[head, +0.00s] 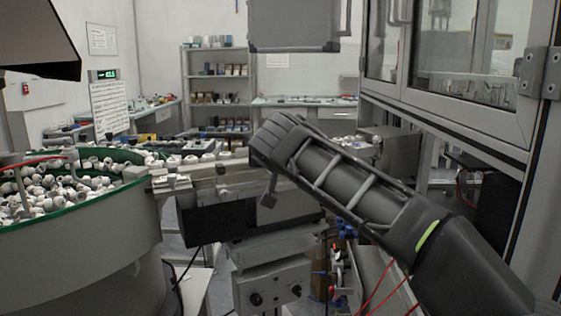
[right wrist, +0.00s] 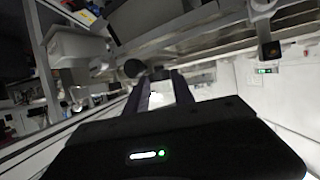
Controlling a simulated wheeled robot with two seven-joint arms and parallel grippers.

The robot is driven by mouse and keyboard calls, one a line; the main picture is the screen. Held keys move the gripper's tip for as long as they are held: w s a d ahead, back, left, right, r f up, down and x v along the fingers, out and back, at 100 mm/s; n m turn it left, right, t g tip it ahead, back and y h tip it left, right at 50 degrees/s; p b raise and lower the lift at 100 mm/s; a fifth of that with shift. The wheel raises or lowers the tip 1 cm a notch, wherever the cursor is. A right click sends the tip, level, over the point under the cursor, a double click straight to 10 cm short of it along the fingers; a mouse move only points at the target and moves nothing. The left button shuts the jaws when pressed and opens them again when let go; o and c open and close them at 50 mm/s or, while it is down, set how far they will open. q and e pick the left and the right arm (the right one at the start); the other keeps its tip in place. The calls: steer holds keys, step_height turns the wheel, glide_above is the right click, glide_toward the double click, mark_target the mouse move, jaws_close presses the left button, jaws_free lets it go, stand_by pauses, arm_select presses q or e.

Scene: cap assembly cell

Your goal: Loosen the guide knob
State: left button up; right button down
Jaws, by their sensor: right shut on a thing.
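My right arm reaches in from the lower right in the head view. Its gripper (head: 268,196) is mostly hidden behind the wrist, at the guide rail (head: 222,186) beside the bowl feeder. In the right wrist view both dark fingers of my right gripper (right wrist: 161,80) point ahead and close in on a small part at the rail, which I take to be the guide knob; the fingertips largely cover it. A dark round part (right wrist: 134,68) shows just left of the fingertips. My left gripper is not in view.
A green-rimmed bowl feeder (head: 75,225) full of white caps stands at left. A control box (head: 272,285) stands below the rail. A grey machine frame with glass doors (head: 465,60) stands close at right. A grey box (head: 293,25) hangs above. Shelves (head: 219,85) are far behind.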

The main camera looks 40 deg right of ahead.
steer(key=shift+s+d+r+n+t+y, duration=0.1)
steer(key=shift+s+d+n+t+y, duration=0.1)
steer(key=shift+n+t+y, duration=0.35)
steer(key=shift+r+n+y+p, duration=0.1)
steer(key=shift+n+y+p, duration=0.3)
steer(key=shift+n+y, duration=0.15)
steer(key=n+y+p, duration=0.1)
steer(key=n+t+y+p, duration=0.1)
steer(key=y, duration=0.1)
steer(key=shift+d+r+n, duration=0.1)
steer(key=shift+d+n, duration=0.2)
steer(key=n+y+p, duration=0.1)
steer(key=n+y, duration=0.1)
steer(key=d+n+y, duration=0.1)
steer(key=n+y, duration=0.1)
steer(key=y, duration=0.1)
steer(key=shift+p, duration=0.35)
steer(key=n+y, duration=0.1)
steer(key=n+y+p, duration=0.2)
steer(key=shift+w+d+f+g, duration=0.1)
steer(key=shift+d+f+g, duration=0.1)
steer(key=shift+d+g, duration=0.15)
steer(key=shift+f+n+y+p, duration=0.15)
steer(key=shift+n+y+p, duration=0.25)
steer(key=c, duration=1.1)
jaws_free()
steer(key=shift+o, duration=0.2)
